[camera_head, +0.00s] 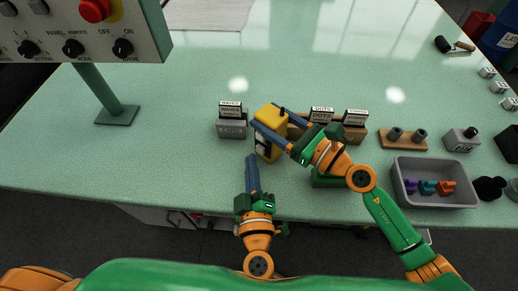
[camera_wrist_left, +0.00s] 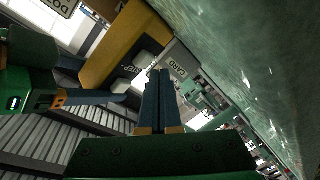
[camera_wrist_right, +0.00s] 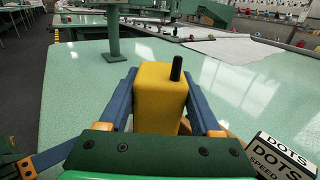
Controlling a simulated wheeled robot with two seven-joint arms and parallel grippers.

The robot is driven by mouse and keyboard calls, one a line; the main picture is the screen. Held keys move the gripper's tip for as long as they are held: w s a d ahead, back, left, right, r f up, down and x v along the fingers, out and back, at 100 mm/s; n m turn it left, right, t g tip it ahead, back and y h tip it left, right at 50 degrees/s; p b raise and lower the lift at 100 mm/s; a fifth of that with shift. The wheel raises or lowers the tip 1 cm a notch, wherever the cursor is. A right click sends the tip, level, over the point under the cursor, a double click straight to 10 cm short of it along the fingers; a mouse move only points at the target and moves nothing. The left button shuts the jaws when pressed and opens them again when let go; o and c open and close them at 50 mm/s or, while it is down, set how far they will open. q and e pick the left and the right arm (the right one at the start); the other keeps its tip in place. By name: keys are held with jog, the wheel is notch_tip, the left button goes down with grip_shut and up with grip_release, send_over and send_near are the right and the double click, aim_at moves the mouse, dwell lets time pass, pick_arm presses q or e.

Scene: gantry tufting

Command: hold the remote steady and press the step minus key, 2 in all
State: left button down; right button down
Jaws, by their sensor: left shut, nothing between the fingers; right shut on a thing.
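The remote (camera_head: 271,114) is a yellow box with a short black stub on top. My right gripper (camera_head: 265,117) is shut on it, one blue finger on each side; the right wrist view also shows the remote (camera_wrist_right: 160,92) between them. White keys (camera_wrist_left: 149,59) and a "STEP" label (camera_wrist_left: 130,69) show on its face in the left wrist view. My left gripper (camera_head: 252,157) is shut and empty, pointing at the lower part of that face. Its fingertips (camera_wrist_left: 160,73) appear close to the keys; I cannot tell whether they touch.
A grey card holder (camera_head: 232,126) stands left of the remote. Labelled card blocks (camera_head: 354,118) stand right, behind my right arm. A grey bin (camera_head: 435,202) with coloured pieces lies further right. A control panel (camera_head: 85,30) rises upper left. The left table area is clear.

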pick_arm(q)
jog(key=shift+w+d, duration=0.2)
jog(key=shift+w, duration=0.1)
jog(key=shift+w+d, duration=0.3)
jog(key=shift+w, duration=0.1)
dwell(0.7)
dwell(0.4)
jog(key=shift+s+a, duration=0.55)
jog(key=shift+s, duration=0.2)
jog(key=shift+s+a, duration=0.75)
jog(key=shift+s, duration=0.3)
jog(key=shift+s+a, duration=0.7)
jog(key=shift+s, duration=0.3)
